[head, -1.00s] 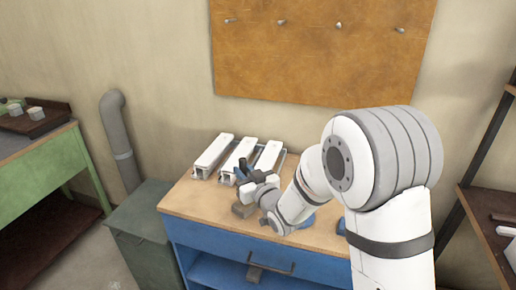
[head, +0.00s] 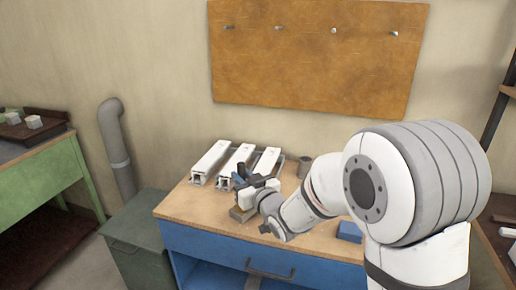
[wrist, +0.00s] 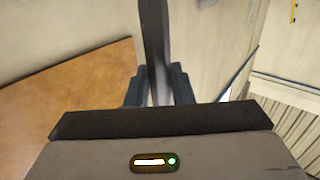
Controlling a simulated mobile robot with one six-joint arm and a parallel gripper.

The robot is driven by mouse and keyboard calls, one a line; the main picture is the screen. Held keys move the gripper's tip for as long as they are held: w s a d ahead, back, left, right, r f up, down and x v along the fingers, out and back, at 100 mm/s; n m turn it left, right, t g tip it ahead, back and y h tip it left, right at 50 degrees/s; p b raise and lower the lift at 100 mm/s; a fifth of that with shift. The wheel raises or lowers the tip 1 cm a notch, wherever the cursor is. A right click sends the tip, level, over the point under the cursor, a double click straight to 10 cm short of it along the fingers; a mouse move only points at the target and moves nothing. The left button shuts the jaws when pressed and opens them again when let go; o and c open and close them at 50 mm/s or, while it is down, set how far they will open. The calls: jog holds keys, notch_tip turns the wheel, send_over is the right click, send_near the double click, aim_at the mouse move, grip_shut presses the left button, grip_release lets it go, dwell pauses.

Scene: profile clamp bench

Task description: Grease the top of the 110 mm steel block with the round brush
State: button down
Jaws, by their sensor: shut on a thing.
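My gripper (head: 243,182) is over the workbench, in front of the white profiles. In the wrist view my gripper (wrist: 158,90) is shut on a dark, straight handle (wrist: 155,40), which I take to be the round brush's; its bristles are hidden.
Three white profiles (head: 211,160) lie side by side at the back of the wooden bench top (head: 185,207). A grey cup (head: 305,166) stands right of them. A blue box (head: 350,231) sits at the right. A green cabinet (head: 140,230) stands left.

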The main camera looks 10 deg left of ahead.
aim_at(242, 165)
jog(key=shift+r+p, duration=1.2)
jog(key=shift+r, duration=2.55)
